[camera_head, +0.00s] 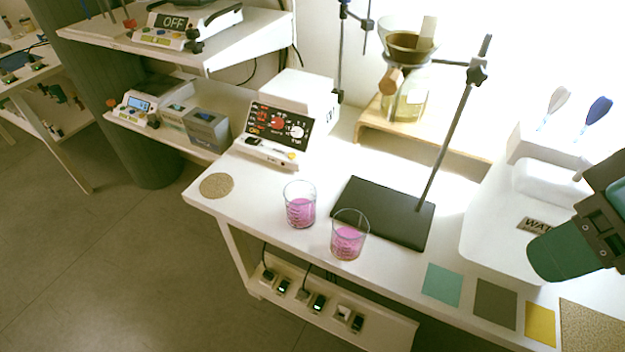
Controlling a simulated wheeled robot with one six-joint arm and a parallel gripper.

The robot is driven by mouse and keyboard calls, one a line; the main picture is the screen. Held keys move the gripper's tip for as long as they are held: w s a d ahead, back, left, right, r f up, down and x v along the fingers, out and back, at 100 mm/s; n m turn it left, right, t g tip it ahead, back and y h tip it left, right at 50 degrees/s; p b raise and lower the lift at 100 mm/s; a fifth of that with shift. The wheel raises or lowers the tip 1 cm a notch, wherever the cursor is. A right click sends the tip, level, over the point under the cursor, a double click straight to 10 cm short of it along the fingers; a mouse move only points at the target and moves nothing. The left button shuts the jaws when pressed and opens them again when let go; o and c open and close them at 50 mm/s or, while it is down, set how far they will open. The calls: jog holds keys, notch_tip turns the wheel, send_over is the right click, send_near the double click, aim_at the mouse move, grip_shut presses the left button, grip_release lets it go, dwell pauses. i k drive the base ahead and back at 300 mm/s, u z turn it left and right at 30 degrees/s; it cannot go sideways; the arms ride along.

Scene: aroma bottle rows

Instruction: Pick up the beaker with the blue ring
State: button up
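Two clear glass beakers with pink liquid stand upright on the white bench near its front edge. The left beaker (300,207) is a little farther back, and its rim looks faintly bluish. The right beaker (348,237) is nearer, beside the corner of the black stand base, and its rim looks darker grey. At this size I cannot tell for sure which one has a blue ring. Part of my green and dark arm shows at the right edge, well away from both beakers. My gripper's fingers are not in view.
A black stand base (378,212) with an upright rod is right of the beakers. A control box (278,125) stands behind them, and a round cork mat (216,186) lies left. Coloured squares, one teal (442,284), lie at front right. A glass dripper (408,80) stands on a wooden riser (425,140).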

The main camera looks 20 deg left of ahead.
aim_at(299, 197)
jog(key=z, duration=2.25)
jog(key=k, duration=1.6)
jog(key=u, duration=2.6)
jog(key=i, duration=0.5)
jog(key=z, duration=0.1)
